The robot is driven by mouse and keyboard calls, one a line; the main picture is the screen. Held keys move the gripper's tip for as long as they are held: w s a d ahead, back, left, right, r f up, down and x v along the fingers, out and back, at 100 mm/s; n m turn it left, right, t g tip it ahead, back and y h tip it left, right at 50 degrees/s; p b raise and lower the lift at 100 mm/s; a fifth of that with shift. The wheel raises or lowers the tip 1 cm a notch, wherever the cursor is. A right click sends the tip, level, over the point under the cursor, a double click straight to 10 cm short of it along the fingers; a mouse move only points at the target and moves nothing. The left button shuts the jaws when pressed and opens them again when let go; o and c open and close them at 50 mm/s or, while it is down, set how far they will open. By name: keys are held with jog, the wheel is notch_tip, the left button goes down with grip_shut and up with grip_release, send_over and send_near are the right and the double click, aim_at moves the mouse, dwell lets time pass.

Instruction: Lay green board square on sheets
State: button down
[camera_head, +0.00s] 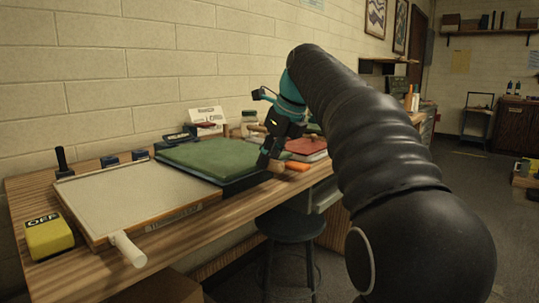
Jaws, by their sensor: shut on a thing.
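The green board (208,155) lies roughly flat, over a dark tray or base (245,182) in the middle of the bench. My gripper (266,158) is at the board's right end and appears shut on its edge; the fingertips are small and partly hidden. I cannot make out any sheets under the board, or whether the board touches what is beneath it.
A wood-rimmed tray (180,216) with a pale surface lies left of the board, with a white roller-like handle (128,250) at its front. A yellow box (48,238) stands at the far left. Small jars and a red board (306,145) crowd the right. A stool (291,226) stands in front.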

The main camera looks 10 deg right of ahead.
jog(key=shift+c, duration=2)
grip_release()
jog(key=shift+r, duration=0.1)
jog(key=shift+r+p, duration=1.15)
jog(key=shift+p, duration=0.3)
jog(key=shift+r, duration=2.25)
